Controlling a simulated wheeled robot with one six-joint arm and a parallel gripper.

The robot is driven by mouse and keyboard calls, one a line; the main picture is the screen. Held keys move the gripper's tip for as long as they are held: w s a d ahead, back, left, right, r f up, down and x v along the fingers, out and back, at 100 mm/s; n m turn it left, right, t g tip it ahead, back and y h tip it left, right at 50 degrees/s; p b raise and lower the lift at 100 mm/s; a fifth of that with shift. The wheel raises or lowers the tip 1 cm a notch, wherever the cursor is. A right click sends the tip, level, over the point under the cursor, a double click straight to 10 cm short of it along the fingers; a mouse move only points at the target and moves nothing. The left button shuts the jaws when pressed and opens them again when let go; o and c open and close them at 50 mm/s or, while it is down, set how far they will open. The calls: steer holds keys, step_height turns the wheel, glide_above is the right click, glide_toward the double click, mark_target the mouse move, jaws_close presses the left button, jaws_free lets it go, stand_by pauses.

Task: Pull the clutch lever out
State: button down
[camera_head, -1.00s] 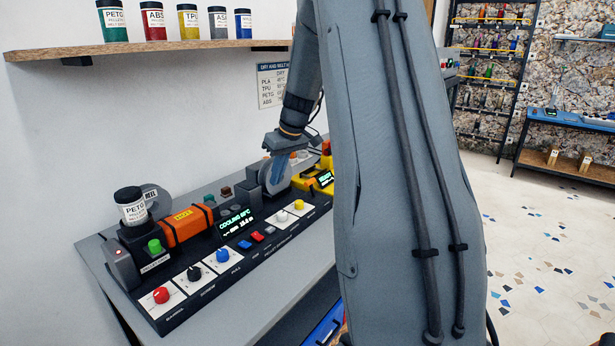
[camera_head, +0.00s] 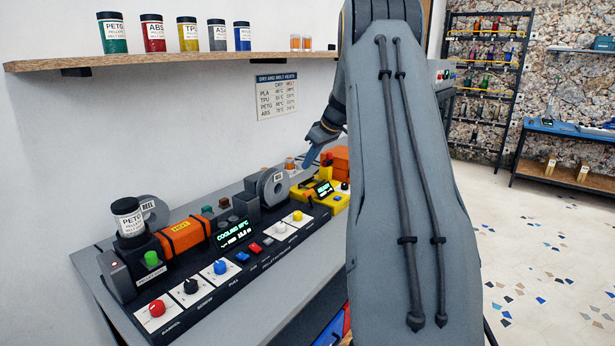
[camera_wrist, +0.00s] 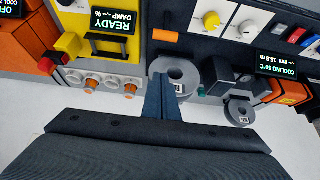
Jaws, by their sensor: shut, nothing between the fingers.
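My gripper (camera_head: 309,164) is shut and empty, raised above the far end of the bench near the grey reel (camera_head: 267,192). In the wrist view its blue fingers (camera_wrist: 163,88) appear in front of the reel (camera_wrist: 183,70), with a gap or contact hard to judge. A short orange bar (camera_wrist: 165,36) sticks out on the dark machine beside the reel; it may be the clutch lever, but no label on it is readable. In the head view I cannot make out that bar clearly.
The long pellet extruder (camera_head: 235,258) has coloured knobs, and its orange barrel (camera_head: 186,234) is marked hot. A yellow unit (camera_head: 306,199) reads ready. A second reel (camera_wrist: 240,110) shows in the wrist view. A wall shelf (camera_head: 180,60) with jars hangs above; the air below it is mostly free.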

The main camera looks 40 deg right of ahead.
mark_target(310, 199)
steer(key=f+p, duration=0.1)
steer(key=f, duration=0.1)
steer(key=w+f+p, duration=0.1)
steer(key=f+p, duration=0.1)
steer(key=f, duration=0.1)
steer(key=w+f+p, duration=0.1)
steer(key=f+p, duration=0.1)
steer(key=f, duration=0.1)
steer(key=shift+a+f, duration=0.2)
steer(key=shift+a, duration=0.1)
steer(key=shift+s+d+f, duration=0.1)
steer(key=shift+s+f, duration=0.15)
steer(key=shift+s, duration=0.3)
steer(key=shift+s+d, duration=0.1)
steer(key=shift+d, duration=0.1)
steer(key=shift+a+t+b, duration=0.1)
steer(key=shift+t+b, duration=0.2)
steer(key=shift+b, duration=0.55)
